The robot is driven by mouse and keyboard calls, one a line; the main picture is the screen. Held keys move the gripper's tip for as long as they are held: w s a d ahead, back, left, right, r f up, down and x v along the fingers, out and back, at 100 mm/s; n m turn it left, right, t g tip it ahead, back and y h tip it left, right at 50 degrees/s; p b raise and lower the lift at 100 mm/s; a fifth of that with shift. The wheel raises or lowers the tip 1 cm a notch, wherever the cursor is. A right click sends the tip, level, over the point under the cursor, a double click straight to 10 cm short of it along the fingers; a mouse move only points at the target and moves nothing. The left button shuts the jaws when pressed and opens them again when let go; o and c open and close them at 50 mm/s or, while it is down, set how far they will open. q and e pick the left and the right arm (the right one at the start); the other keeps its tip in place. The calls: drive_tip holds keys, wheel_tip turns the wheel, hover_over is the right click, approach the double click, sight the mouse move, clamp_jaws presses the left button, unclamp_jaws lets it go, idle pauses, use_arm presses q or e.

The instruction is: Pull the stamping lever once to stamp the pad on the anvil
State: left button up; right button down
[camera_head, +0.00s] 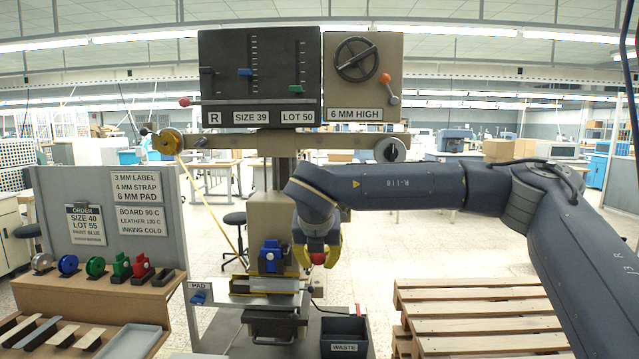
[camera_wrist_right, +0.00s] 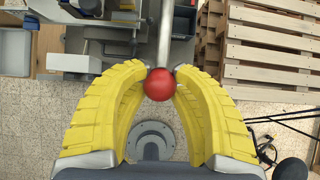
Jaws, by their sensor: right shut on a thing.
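The stamping lever ends in a red ball knob (camera_head: 318,258), and its metal rod shows in the right wrist view (camera_wrist_right: 165,35). My right gripper (camera_head: 317,262) has its yellow fingers around this red knob (camera_wrist_right: 159,84), with the fingertips closed where the rod meets the ball. The stamping press (camera_head: 270,215) stands in the middle with a blue-fronted head above the anvil (camera_head: 265,285). Whether a pad lies on the anvil is too small to tell. My left gripper is not in view.
A dark waste bin (camera_head: 344,330) stands right of the anvil, and wooden pallets (camera_head: 480,320) lie at the right. A bench (camera_head: 100,300) with coloured spools and a sign board (camera_head: 110,205) is at the left. The control panel (camera_head: 260,105) is above.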

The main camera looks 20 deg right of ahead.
drive_tip(key=shift+w+v, duration=0.15)
drive_tip(key=shift+v, duration=0.65)
drive_tip(key=shift+w+v, duration=0.15)
drive_tip(key=shift+v, duration=0.65)
drive_tip(key=shift+w+r, duration=0.1)
drive_tip(key=shift+r, duration=1.6)
drive_tip(key=shift+w+d+r, duration=0.1)
drive_tip(key=shift+w+r, duration=0.1)
drive_tip(key=shift+r, duration=0.45)
drive_tip(key=shift+w+d+r, duration=0.1)
drive_tip(key=shift+w+r, duration=0.05)
drive_tip(key=shift+r, duration=0.5)
drive_tip(key=shift+w+d+r, duration=0.1)
drive_tip(key=shift+w+r, duration=0.2)
drive_tip(key=shift+r, duration=0.4)
drive_tip(key=shift+w+d+r, duration=0.15)
drive_tip(key=shift+w+r, duration=0.15)
drive_tip(key=shift+r, duration=0.4)
drive_tip(key=w+d+r, duration=0.1)
drive_tip(key=w+r, duration=0.2)
drive_tip(key=r, duration=0.3)
drive_tip(key=shift+w+d, duration=0.15)
drive_tip(key=shift+d, duration=0.05)
drive_tip(key=c, duration=1.4)
unclamp_jaws()
drive_tip(key=shift+w+r, duration=0.1)
drive_tip(key=shift+r, duration=0.05)
drive_tip(key=shift+c, duration=0.2)
drive_tip(key=o, duration=0.6)
drive_tip(key=shift+a, duration=0.1)
